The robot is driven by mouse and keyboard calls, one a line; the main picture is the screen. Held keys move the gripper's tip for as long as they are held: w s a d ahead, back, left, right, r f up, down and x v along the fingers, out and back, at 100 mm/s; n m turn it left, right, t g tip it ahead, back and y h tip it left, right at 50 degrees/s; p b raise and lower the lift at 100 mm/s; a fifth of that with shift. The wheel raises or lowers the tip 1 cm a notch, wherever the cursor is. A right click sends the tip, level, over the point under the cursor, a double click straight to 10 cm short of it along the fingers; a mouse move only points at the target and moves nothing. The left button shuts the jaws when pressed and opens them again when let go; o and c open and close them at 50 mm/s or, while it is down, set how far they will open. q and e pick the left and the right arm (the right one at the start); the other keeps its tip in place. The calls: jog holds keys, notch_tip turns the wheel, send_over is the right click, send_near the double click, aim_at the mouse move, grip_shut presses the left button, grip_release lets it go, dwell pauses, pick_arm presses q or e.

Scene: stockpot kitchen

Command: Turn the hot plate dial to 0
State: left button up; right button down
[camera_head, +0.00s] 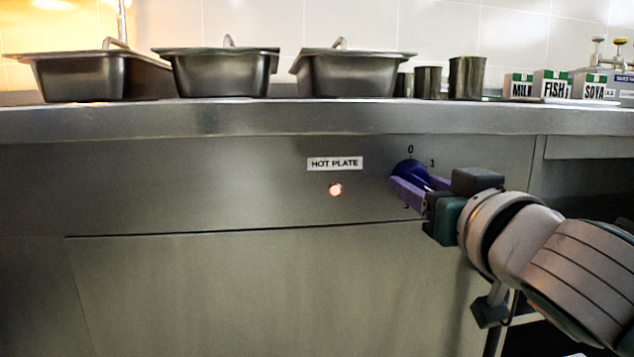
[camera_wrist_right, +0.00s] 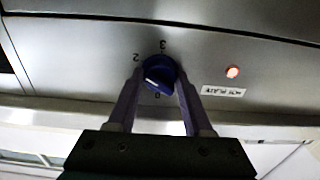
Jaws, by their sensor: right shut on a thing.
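The blue hot plate dial (camera_head: 408,170) sits on the steel front panel, with 0 printed above it and 1 at its upper right. My right gripper (camera_head: 408,190) is at the dial, its purple fingers shut on it. In the right wrist view, which is upside down, the dial (camera_wrist_right: 159,75) lies between the two fingertips (camera_wrist_right: 158,80). A pale pointer mark shows on its lower left, between the printed 2 and 0; a finger seems to hide the 1. My left gripper is out of view.
The HOT PLATE label (camera_head: 335,163) and a lit red lamp (camera_head: 335,189) are left of the dial. Steel pans (camera_head: 355,72), metal cups (camera_head: 467,77) and cartons (camera_head: 553,84) stand on the counter (camera_head: 250,117) above. The panel below the dial is clear.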

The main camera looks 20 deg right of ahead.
jog(key=shift+n, duration=0.3)
jog(key=shift+r+n+p, duration=0.1)
jog(key=shift+n+p, duration=0.55)
jog(key=shift+n, duration=0.15)
jog(key=n+p, duration=0.1)
jog(key=n, duration=0.1)
jog(key=shift+n, duration=0.3)
jog(key=n+p, duration=0.1)
jog(key=n, duration=0.1)
jog(key=shift+d+n, duration=0.1)
jog(key=shift+n, duration=0.3)
jog(key=n+p, duration=0.1)
jog(key=n, duration=0.2)
jog(key=shift+n, duration=0.3)
jog(key=n+p, duration=0.2)
jog(key=n, duration=0.7)
jog(key=shift+r+n+p, duration=0.1)
jog(key=shift+n+p, duration=0.2)
jog(key=shift+n, duration=1.6)
